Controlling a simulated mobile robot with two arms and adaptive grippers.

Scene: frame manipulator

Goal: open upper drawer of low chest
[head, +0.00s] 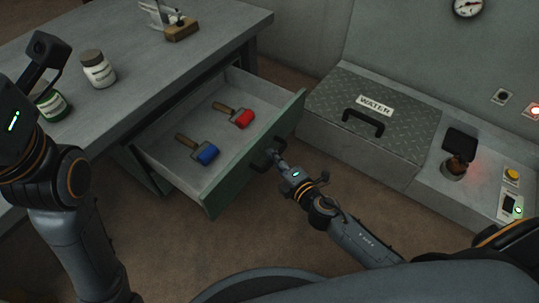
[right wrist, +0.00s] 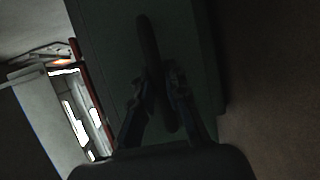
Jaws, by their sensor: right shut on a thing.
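The upper drawer (head: 222,198) of the grey low chest (head: 195,75) stands pulled well out, with its green front toward my right arm. A mallet-like tool with a red head (head: 241,119) and one with a blue head (head: 206,153) lie inside it. My right gripper (head: 277,158) is at the outer face of the drawer front. In the right wrist view its fingers (right wrist: 158,92) are closed around the dark bar handle (right wrist: 149,42). The head view shows my left arm at the left edge, but not its gripper.
A white jar (head: 98,70) and a green-labelled jar (head: 52,104) stand on the chest top, near my left arm. A wooden-based item (head: 181,29) stands at its back. A grey box marked WATER (head: 357,132) is to the right. Brown floor (head: 160,255) is clear in front.

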